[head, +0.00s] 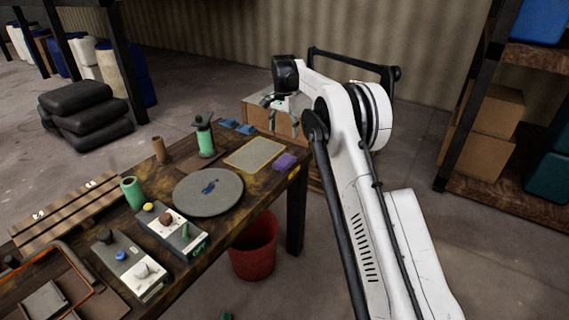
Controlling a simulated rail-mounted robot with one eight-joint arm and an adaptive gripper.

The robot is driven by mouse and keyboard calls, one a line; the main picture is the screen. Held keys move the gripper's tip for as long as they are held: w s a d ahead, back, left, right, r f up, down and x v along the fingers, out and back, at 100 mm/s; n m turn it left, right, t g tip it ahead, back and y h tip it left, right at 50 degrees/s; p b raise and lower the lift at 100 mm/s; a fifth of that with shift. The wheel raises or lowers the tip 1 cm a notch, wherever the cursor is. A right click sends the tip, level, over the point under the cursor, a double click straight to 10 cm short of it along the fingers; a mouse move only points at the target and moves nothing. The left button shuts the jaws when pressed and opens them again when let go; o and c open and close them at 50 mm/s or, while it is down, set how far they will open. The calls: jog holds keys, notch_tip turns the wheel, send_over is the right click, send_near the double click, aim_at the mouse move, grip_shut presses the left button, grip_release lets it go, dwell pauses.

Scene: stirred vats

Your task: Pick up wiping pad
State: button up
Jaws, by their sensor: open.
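A small purple pad (285,162) lies at the right edge of the wooden table, beside a grey mat with a yellow border (253,154). Two small blue pads (237,127) lie near the table's far edge. I cannot tell for certain which of these is the wiping pad. My gripper (281,117) is open and empty, its fingers pointing down around the far right end of the table. It appears beyond the purple pad and apart from it. Its height above the table is hard to judge.
On the table (268,198) stand a round grey disc (208,193) with a blue mark, a green bottle (204,138), a green cup (132,192) and two control boxes (171,232). A red bucket (254,248) stands below. A shelf (510,198) is at right.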

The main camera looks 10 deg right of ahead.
jog(key=f, duration=0.2)
send_over(284, 160)
notch_tip(284, 160, down, 8)
jog(key=shift+w+a+r+b, duration=0.1)
jog(key=shift+a+b, duration=0.05)
jog(key=shift+b, duration=0.25)
jog(key=shift+d+f, duration=0.15)
jog(key=shift+f, duration=1.2)
jog(key=shift+d+f, duration=0.1)
jog(key=shift+f, duration=1.2)
jog(key=c, duration=1.2)
jog(key=shift+c, duration=0.2)
jog(key=shift+r, duration=0.5)
jog(key=r, duration=0.3)
jog(key=shift+a+r, duration=0.2)
jog(key=shift+r, duration=0.1)
jog(key=s+a+r, duration=0.1)
jog(key=a+r, duration=0.5)
jog(key=a, duration=0.5)
jog(key=shift+s+r+p, duration=0.25)
jog(key=shift+s+p, duration=0.1)
